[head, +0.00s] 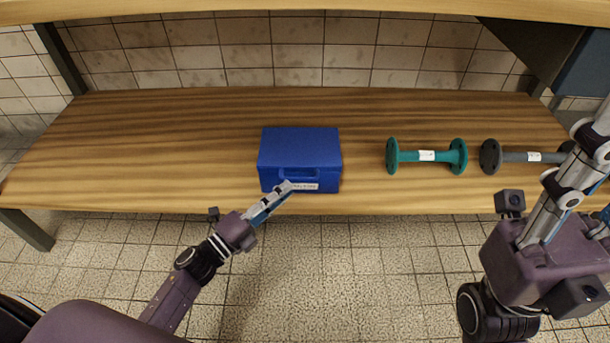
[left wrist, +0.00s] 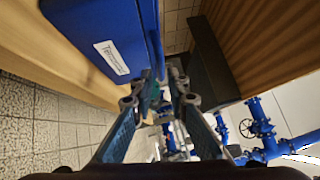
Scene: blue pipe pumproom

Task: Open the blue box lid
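The blue box (head: 300,148) stands on the wooden shelf, its lid down. Its front has a handle and a white label, which also shows on the box in the left wrist view (left wrist: 133,28). My left gripper (head: 287,187) is at the lower left of the box front, overlapping the handle and label in the head view; contact cannot be told. In the left wrist view its fingers (left wrist: 164,75) have a narrow gap between them, with nothing gripped. My right gripper (head: 600,125) is at the right edge, in front of the shelf; its finger gap is unclear.
A teal flanged pipe piece (head: 427,156) and a dark grey one (head: 520,157) lie right of the box. The wooden shelf (head: 150,150) is clear on the left. An upper shelf (head: 300,8) hangs above. Blue pipes with a valve wheel (left wrist: 257,127) show in the left wrist view.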

